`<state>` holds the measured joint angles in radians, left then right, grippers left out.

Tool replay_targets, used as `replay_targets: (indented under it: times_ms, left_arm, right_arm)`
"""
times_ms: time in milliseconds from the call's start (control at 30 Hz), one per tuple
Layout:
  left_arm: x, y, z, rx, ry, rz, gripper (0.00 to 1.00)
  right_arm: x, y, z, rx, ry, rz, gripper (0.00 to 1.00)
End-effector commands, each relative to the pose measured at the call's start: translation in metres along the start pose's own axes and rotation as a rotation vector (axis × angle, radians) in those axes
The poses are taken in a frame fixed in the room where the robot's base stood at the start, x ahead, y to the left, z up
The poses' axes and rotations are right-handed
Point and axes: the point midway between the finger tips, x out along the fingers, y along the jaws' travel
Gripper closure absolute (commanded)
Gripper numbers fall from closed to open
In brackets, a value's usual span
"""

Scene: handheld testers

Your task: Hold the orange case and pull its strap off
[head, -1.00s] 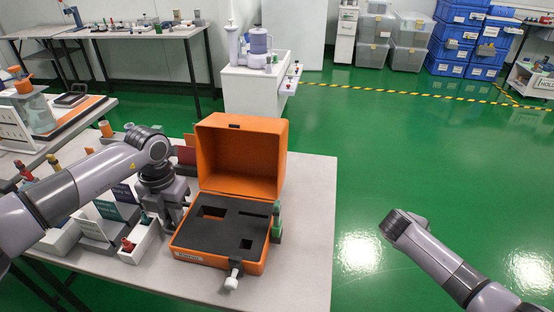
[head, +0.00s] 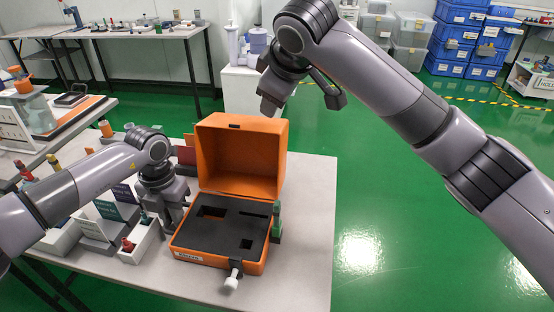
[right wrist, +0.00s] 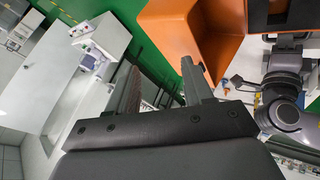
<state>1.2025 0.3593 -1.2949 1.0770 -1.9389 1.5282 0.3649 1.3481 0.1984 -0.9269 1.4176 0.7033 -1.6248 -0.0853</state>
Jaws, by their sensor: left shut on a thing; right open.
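The orange case (head: 183,247) stands open on the table, its lid (head: 243,160) upright at the back and dark foam with cutouts inside. A short dark strap (head: 236,265) hangs over its front edge, with a white end piece (head: 231,281) at the table. My left gripper (head: 174,222) is shut on the case's left side; its fingertips are partly hidden. My right gripper (head: 269,106) is above and behind the lid, apart from it. In the right wrist view its two fingers (right wrist: 160,82) are spread and empty, with the orange case (right wrist: 200,30) beyond.
Trays and small holders (head: 135,240) crowd the table left of the case. A green object (head: 277,222) stands close at its right side. The table (head: 305,235) is clear to the right and in front. A white cabinet (head: 240,95) stands behind.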

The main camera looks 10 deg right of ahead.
Motion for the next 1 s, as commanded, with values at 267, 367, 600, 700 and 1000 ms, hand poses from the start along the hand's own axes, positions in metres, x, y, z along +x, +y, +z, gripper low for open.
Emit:
replay_targets:
  times_ms: [267, 367, 600, 700, 1000]
  left_arm:
    - [-0.001, 0.000, 0.001, 0.000, -0.002, 0.000, 1.00]
    - [-0.001, 0.000, 0.000, 0.000, -0.002, 0.000, 1.00]
    - [-0.001, 0.000, 0.000, 0.000, -0.002, -0.001, 1.00]
    - [-0.001, 0.000, 0.000, 0.000, -0.002, -0.001, 1.00]
    - [-0.001, -0.001, 0.000, 0.001, -0.001, -0.001, 1.00]
  right_arm:
    - [-0.022, -0.075, 0.016, -0.168, -0.182, -0.299, 0.49]
    - [-0.023, -0.092, 0.035, -0.208, -0.269, -0.402, 0.49]
    - [-0.028, -0.113, 0.059, -0.263, -0.383, -0.544, 0.49]
    - [-0.026, -0.117, 0.064, -0.270, -0.397, -0.561, 0.49]
    - [0.009, -0.139, 0.085, -0.269, -0.400, -0.565, 0.49]
